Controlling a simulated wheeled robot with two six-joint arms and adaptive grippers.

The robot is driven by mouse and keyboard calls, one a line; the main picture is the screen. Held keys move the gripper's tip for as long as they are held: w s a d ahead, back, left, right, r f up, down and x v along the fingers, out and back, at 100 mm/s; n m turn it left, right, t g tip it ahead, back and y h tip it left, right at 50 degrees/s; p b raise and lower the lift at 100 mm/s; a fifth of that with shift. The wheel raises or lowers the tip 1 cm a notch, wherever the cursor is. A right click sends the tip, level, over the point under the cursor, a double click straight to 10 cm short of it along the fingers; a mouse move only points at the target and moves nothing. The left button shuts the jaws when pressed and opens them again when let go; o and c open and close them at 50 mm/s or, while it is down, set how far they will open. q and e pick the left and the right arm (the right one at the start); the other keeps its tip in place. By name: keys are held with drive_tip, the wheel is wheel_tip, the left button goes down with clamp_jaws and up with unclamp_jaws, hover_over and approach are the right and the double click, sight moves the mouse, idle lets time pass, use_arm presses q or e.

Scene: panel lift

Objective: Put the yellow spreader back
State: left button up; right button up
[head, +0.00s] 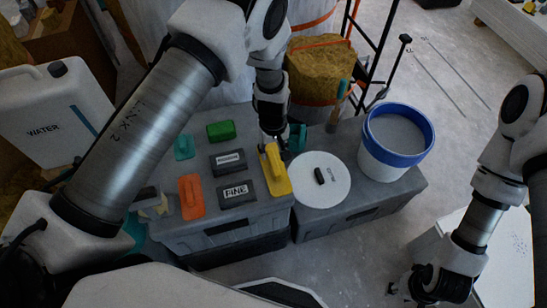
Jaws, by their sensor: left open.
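The yellow spreader (278,181) is at the right edge of the grey box top (228,221), beside the dark block marked FINE (236,192). My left gripper (273,146) is over the box from behind, at the far end of the yellow spreader. It is open; I cannot tell whether its fingers touch the spreader. My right gripper (405,293) is low at the bottom right, away from the box, and its jaws are too dark to read.
An orange tool (191,197), a teal tool (184,147), a green tool (221,131) and another dark block (227,160) share the box top. A white lid (321,180) and a blue-rimmed bucket (395,145) stand on the box at right.

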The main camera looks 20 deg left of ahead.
sight(273, 162)
use_arm(q)
wheel_tip(273, 162, up, 6)
drive_tip(key=shift+r, duration=0.15)
